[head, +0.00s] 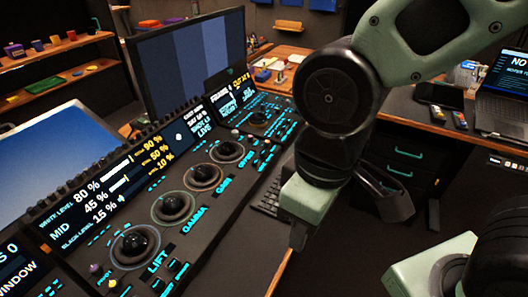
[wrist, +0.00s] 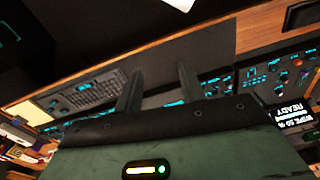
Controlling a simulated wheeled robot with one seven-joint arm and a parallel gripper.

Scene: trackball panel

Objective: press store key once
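The black trackball panel (head: 205,222) runs diagonally from lower left to upper middle in the head view. It has several trackballs in rings, labelled LIFT, GAMMA, GAIN and OFFSET, with many small cyan-lit keys around them. No key's lettering reads clearly as STORE, so I cannot tell which key it is. My gripper (head: 298,238) hangs to the right of the panel, near its front edge, apart from it. In the wrist view my gripper (wrist: 160,70) shows two dark fingers standing apart with nothing between them. Part of the panel (wrist: 240,82) shows behind and right of them.
A large monitor (head: 195,62) stands behind the panel. A keyboard (head: 270,192) lies by the panel's front edge, partly behind my gripper; it also shows in the wrist view (wrist: 92,94). A laptop (head: 505,95) and drawers (head: 405,165) are at right.

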